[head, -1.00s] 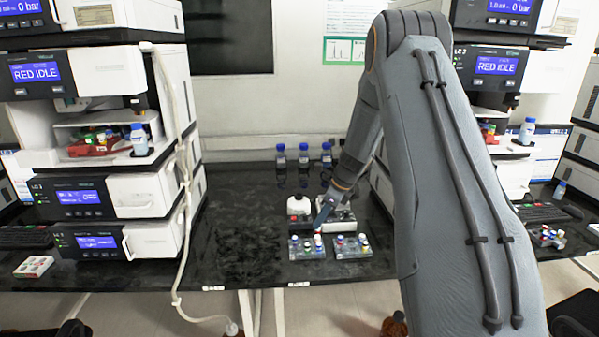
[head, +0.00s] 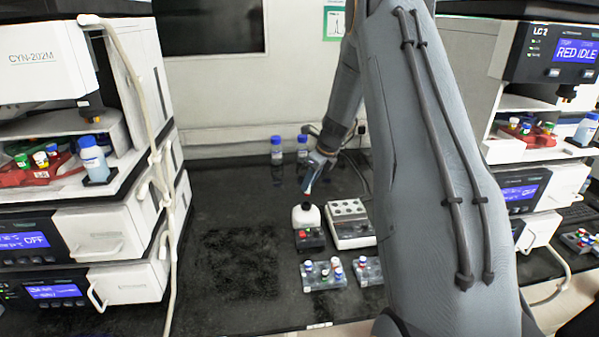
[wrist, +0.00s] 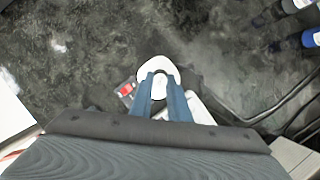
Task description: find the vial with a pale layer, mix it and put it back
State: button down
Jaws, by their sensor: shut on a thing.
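My gripper (head: 309,187) is shut on a small vial, mostly hidden between its blue fingers, above the mixer in the head view. In the wrist view my gripper (wrist: 161,88) points down at the mixer's white top; a pale round shape shows between the fingertips. I cannot make out a layer in the vial. The mixer (head: 306,217) is a small unit with a white round top and a dark base with a red patch. It also shows in the wrist view (wrist: 146,73). Two clear vial racks, left (head: 323,286) and right (head: 369,280), hold several capped vials.
A white block with round wells (head: 349,226) stands right of the mixer. Blue-capped bottles (head: 277,152) stand at the back. Instrument stacks flank the bench, with a hanging pale tube (head: 152,135) at the left stack. The bench left of the mixer is clear.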

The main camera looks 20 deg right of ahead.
aim_at(308, 195)
jog(key=shift+w+a+f, duration=0.1)
jog(key=shift+w, duration=0.4)
jog(key=shift+f+b, duration=1.6)
jog(key=shift+f, duration=0.25)
jog(key=shift+s, duration=0.1)
jog(key=shift+p, duration=0.35)
jog(key=shift+f+b, duration=0.35)
jog(key=shift+f, duration=0.9)
dwell(2.5)
jog(key=shift+r, duration=0.1)
dwell(0.3)
jog(key=shift+r+p, duration=2.35)
jog(key=shift+r, duration=0.6)
